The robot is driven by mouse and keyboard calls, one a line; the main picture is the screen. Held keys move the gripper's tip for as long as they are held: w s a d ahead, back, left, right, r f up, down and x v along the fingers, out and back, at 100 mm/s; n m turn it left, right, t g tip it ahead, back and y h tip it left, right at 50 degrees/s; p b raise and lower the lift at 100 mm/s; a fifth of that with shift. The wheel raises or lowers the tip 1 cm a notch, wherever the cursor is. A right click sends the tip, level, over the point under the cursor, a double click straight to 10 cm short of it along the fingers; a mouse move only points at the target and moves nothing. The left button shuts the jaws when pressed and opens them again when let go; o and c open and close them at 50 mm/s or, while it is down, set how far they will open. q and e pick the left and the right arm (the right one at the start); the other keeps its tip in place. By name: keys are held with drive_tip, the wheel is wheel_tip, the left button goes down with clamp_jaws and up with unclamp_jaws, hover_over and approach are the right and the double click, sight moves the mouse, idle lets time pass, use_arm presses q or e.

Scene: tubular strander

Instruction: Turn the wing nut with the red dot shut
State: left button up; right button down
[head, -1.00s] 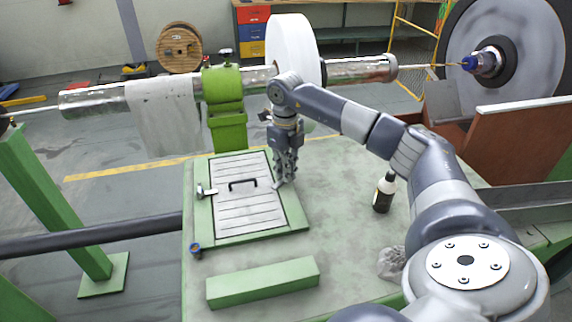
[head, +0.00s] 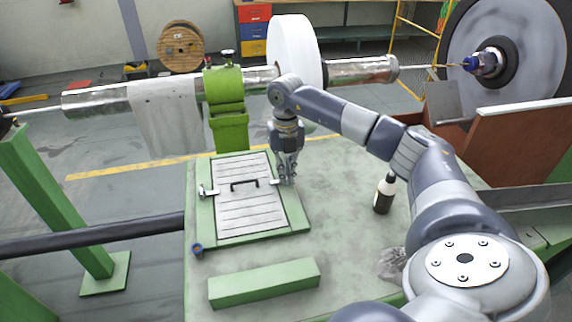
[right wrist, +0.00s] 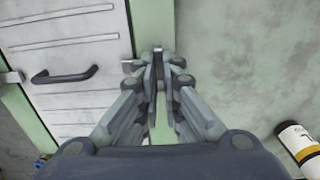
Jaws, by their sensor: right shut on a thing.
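The hatch (head: 246,222), a pale slatted lid in a green frame, lies on the green table; its black handle (head: 244,184) also shows in the right wrist view (right wrist: 64,75). My right gripper (head: 287,181) points down at the hatch's right edge. In the right wrist view its fingers (right wrist: 158,65) are closed around the upright wing of a grey wing nut (right wrist: 157,72), mostly hidden between them. A second wing nut (head: 206,191) sits at the hatch's left edge. I can make out no red dot on either nut. My left gripper is not in view.
A dark bottle with a white label (head: 384,194) stands on the table right of the hatch. A green post (head: 226,110) rises behind.

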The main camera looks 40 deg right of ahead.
drive_tip(key=shift+w+d+r, duration=0.1)
drive_tip(key=shift+w+r, duration=0.05)
drive_tip(key=c, duration=1.9)
unclamp_jaws()
drive_tip(key=shift+o, duration=0.7)
wheel_tip(320, 180, up, 12)
